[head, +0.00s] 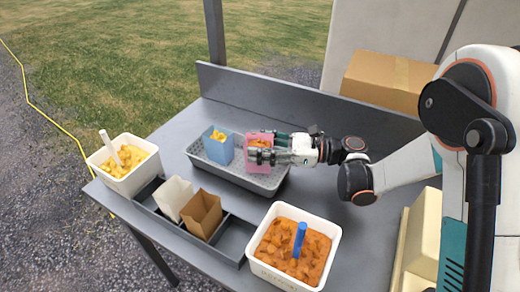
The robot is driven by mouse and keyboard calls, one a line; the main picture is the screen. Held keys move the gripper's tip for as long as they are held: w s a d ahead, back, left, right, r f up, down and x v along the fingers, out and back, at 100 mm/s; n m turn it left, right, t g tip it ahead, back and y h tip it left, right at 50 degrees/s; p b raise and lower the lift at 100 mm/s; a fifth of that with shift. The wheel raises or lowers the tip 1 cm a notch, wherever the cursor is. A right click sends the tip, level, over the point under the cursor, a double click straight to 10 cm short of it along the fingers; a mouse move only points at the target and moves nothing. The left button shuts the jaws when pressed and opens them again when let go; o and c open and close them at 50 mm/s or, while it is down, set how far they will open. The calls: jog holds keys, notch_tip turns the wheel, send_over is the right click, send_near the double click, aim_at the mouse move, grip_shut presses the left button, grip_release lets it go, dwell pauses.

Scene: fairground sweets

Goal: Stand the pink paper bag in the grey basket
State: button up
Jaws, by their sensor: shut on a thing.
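The pink paper bag (261,137) is filled with orange-brown pieces and looks upright. My gripper (262,150) is shut on it from the right, with dark fingers across its front. A blue paper bag (219,150) with yellow pieces stands in the left part of the basket.
A white tub of yellow pieces (106,168) with a scoop stands left. A dark divided rack (233,240) holds a white bag (174,194) and a brown bag (202,216). A tub of orange-brown pieces (263,270) with a blue-handled scoop stands in front. A cardboard box (383,80) is behind.

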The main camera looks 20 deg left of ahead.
jog(key=shift+r, duration=0.1)
jog(key=shift+f, duration=0.6)
jog(key=o, duration=0.8)
jog(key=shift+r, duration=0.5)
jog(key=shift+p+v, duration=1.25)
jog(key=shift+v, duration=2.5)
jog(key=shift+r, duration=0.15)
